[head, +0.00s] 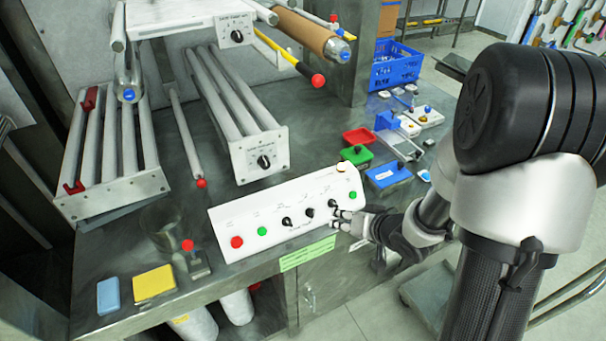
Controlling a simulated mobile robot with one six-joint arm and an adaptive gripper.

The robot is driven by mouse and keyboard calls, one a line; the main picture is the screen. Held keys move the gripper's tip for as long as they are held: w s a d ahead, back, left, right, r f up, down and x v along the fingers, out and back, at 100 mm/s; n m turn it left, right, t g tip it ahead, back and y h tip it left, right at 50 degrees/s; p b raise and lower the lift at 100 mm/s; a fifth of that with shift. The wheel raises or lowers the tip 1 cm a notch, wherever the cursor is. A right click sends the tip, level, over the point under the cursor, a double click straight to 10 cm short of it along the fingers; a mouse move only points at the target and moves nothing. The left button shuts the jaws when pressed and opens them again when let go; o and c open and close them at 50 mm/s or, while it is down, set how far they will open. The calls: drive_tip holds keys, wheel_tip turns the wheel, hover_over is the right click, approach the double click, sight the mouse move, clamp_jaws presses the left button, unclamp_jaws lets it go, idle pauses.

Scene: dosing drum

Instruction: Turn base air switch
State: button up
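A white control panel (232,217) stands at the front edge of the metal bench. It carries a red button (237,242), green buttons (262,231) at its left and right, and a row of black rotary switches (309,212). Its labels are too small to read, so I cannot tell which switch is the base air switch. My gripper (336,219) reaches in from the right, low at the panel's face, close to the rightmost black switch (333,203). Its fingertips look apart with nothing between them. I cannot tell whether they touch the panel or the switch.
A yellow sponge (154,282) and a blue block (108,296) lie at the front left. Red, green and blue trays (389,174) sit right of the panel. Roller frames (265,158) with red-tipped rods stand behind it. A green label (307,253) is below the panel.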

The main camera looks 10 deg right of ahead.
sight(314, 213)
drive_tip(key=b+x, duration=0.1)
drive_tip(key=x, duration=0.5)
drive_tip(key=b+x, duration=0.2)
drive_tip(key=x, duration=0.3)
drive_tip(key=b+x, duration=0.2)
drive_tip(key=x, duration=0.4)
drive_tip(key=shift+w+a+f, duration=0.15)
drive_tip(key=shift+w+a, duration=0.05)
drive_tip(key=shift+a, duration=0.25)
drive_tip(key=shift+c, duration=0.4)
clamp_jaws()
